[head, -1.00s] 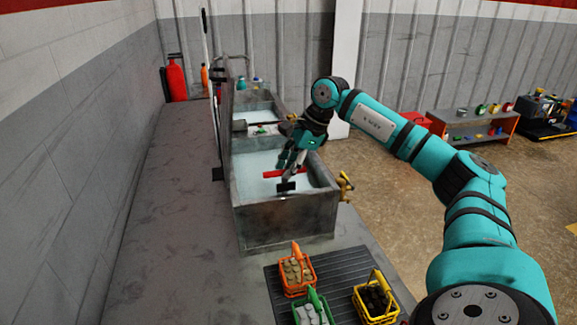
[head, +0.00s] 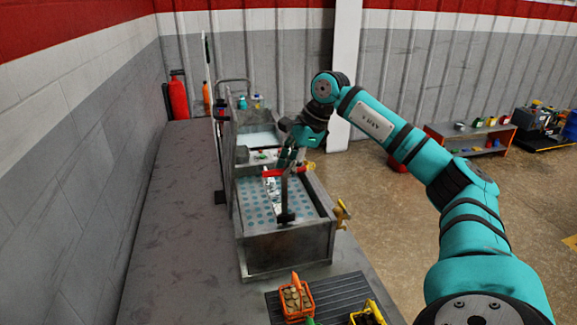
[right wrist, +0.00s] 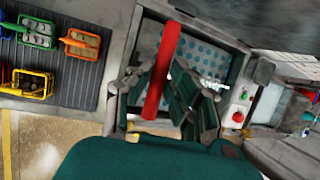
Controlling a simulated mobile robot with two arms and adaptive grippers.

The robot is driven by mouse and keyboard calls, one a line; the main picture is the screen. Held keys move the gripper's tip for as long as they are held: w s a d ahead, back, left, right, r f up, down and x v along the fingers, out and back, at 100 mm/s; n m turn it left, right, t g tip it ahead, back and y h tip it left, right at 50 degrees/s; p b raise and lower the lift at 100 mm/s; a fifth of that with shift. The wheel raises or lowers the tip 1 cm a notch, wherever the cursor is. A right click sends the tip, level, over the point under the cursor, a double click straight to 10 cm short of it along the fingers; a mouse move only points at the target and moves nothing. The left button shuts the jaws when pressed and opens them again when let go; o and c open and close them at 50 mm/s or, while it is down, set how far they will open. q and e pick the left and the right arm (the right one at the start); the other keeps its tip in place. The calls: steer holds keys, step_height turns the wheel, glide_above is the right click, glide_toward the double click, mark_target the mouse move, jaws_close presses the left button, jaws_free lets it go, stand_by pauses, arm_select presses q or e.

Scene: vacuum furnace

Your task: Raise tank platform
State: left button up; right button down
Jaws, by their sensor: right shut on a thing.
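The near metal tank (head: 285,252) stands on the grey bench. A perforated platform (head: 268,210) with bluish dots shows near the tank's top, and also in the right wrist view (right wrist: 205,52). A dark upright post (head: 285,195) rises from the platform's near side to a red bar handle (head: 272,173), which crosses the right wrist view (right wrist: 163,65). My right gripper (head: 287,165) is shut on the red handle above the tank. The fingers hide the middle of the handle in the head view. My left gripper is out of view.
A second tank (head: 258,138) stands behind the near one. A brass tap (head: 342,209) sticks out on the right. A ribbed dark mat (head: 335,290) in front holds small baskets, including an orange one (head: 296,298). The bench left of the tanks is mostly clear.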

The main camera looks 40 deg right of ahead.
steer(key=shift+w+d+r, duration=0.1)
steer(key=shift+r, duration=0.3)
steer(key=c, duration=1.4)
jaws_free()
steer(key=shift+c, duration=0.2)
steer(key=shift+o, duration=1)
steer(key=shift+f, duration=0.15)
steer(key=v, duration=1.2)
